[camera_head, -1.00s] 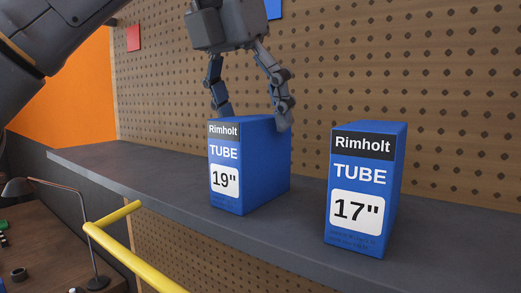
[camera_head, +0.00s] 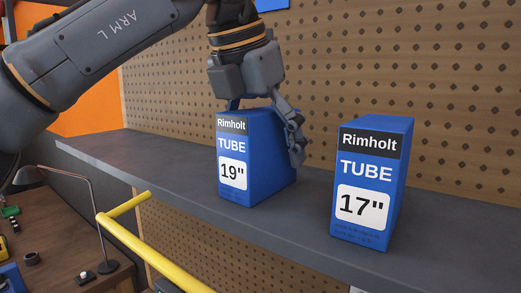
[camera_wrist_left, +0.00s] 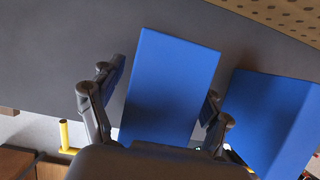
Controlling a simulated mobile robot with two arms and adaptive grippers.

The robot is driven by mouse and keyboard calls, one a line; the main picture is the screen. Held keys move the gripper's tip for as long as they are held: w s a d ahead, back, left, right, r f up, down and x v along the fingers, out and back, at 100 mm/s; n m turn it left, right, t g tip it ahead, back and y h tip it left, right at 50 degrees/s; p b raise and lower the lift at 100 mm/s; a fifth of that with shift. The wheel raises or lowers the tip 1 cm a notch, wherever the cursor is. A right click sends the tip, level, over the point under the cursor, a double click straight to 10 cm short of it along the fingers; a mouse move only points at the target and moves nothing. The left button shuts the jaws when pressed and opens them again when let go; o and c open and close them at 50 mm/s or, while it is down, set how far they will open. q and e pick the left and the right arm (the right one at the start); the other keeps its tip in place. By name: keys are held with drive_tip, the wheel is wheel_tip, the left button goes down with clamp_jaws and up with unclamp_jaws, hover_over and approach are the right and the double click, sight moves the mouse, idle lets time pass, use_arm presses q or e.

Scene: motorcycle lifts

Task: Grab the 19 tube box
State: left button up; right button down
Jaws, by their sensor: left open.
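The blue 19" tube box (camera_head: 256,170) stands upright on the grey shelf (camera_head: 310,215). My left gripper (camera_head: 266,130) is over it, pointing down and open. One finger is on the box's right side; the other is mostly hidden behind the box. In the left wrist view the top of the 19" box (camera_wrist_left: 168,85) lies between the two open fingers (camera_wrist_left: 155,115), with a small gap on the left. I cannot tell whether the right finger touches. My right gripper is not in view.
A blue 17" tube box (camera_head: 365,195) stands to the right, close to the gripper's right finger in the wrist view. A pegboard (camera_head: 440,70) rises behind the shelf. A yellow rail (camera_head: 150,250) and a lamp (camera_head: 95,215) are at the lower left.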

use_arm(q)
drive_tip(key=shift+w+f, duration=0.1)
drive_tip(key=shift+f, duration=0.15)
drive_tip(key=c, duration=1.6)
drive_tip(key=shift+o, duration=0.2)
drive_tip(key=shift+r, duration=0.1)
